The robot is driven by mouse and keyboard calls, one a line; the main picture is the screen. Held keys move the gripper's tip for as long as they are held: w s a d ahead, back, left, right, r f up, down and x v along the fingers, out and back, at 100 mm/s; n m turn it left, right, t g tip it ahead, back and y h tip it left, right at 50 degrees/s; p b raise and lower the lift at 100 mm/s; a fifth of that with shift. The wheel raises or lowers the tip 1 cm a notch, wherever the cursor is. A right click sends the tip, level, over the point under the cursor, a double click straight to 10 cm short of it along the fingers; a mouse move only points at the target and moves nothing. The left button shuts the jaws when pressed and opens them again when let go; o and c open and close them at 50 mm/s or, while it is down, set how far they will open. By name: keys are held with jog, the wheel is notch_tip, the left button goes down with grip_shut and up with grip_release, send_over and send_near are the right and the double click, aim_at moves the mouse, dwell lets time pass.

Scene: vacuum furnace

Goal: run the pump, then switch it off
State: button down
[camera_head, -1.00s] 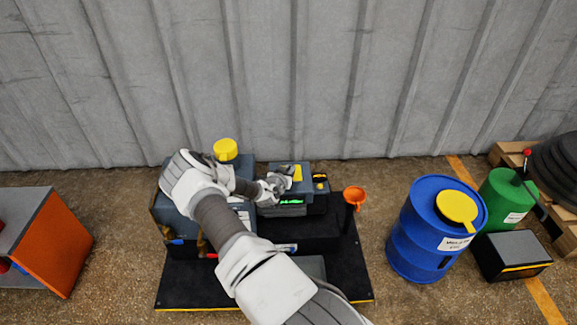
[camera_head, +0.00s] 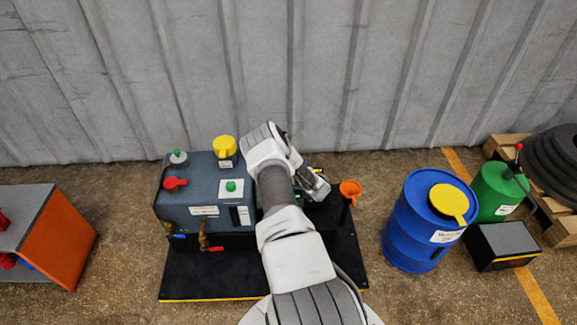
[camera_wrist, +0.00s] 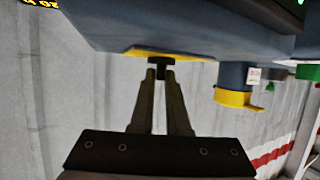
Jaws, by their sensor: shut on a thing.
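In the wrist view my gripper (camera_wrist: 157,82) is shut on a small dark knob (camera_wrist: 163,71). The knob stands out from a yellow plate (camera_wrist: 150,54) on a grey-blue housing (camera_wrist: 150,22). In the head view my gripper (camera_head: 318,184) is over the right part of the pump unit. My arm hides much of that part, including the knob and the display. Whether the pump runs cannot be told.
The unit stands on a black base (camera_head: 210,282). An orange funnel (camera_head: 350,188) is just right of my gripper. A blue drum (camera_head: 415,235) and green canister (camera_head: 497,195) stand further right. An orange-sided cabinet (camera_head: 65,240) is at left. A corrugated wall (camera_head: 330,70) closes the back.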

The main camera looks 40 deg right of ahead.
jog(key=shift+d+n+t+y, duration=0.15)
jog(key=shift+n+t+y, duration=0.15)
jog(key=shift+n+y, duration=0.55)
jog(key=shift+y+b, duration=0.25)
jog(key=shift+b, duration=0.05)
jog(key=c, duration=0.9)
grip_release()
jog(key=p+v, duration=0.5)
jog(key=v, duration=1.2)
jog(key=shift+s+r, duration=0.15)
jog(key=shift+s, duration=0.05)
